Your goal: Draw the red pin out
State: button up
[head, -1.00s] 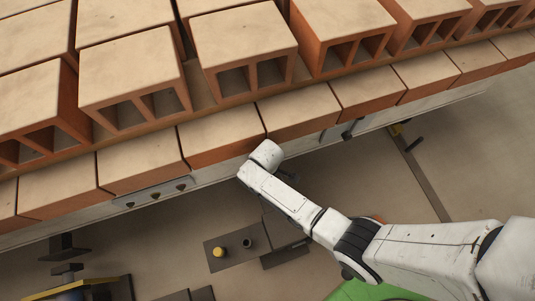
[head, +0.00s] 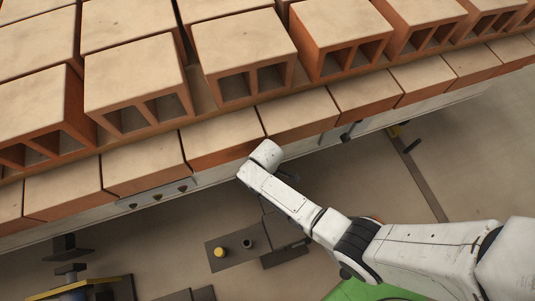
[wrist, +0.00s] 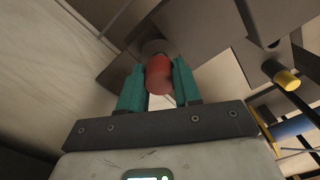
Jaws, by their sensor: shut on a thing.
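The red pin (wrist: 159,77) shows in the wrist view as a short red cylinder between the two teal fingers of my gripper (wrist: 157,84). The fingers are shut on it, one on each side. A round grey-brown part sits just behind the pin's far end; whether the pin is still seated in it I cannot tell. In the head view my white arm reaches to the edge below the brick row, and the fingers and the pin are hidden there.
Hollow bricks (head: 247,48) stand on a row of flat bricks (head: 222,135) over a pale rail. A dark plate with a yellow knob (head: 220,252) lies below, left of my arm. A yellow-tipped dark peg (wrist: 287,79) is right of my gripper. Floor is bare at right.

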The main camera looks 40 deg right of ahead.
jog(key=shift+r+p, duration=1.85)
jog(key=shift+r, duration=0.15)
notch_tip(320, 180, up, 5)
jog(key=p, duration=0.5)
jog(key=shift+f, duration=0.1)
jog(key=s+r+p, duration=0.2)
jog(key=s+p, duration=0.3)
jog(key=s, duration=0.1)
dwell(0.5)
dwell(0.5)
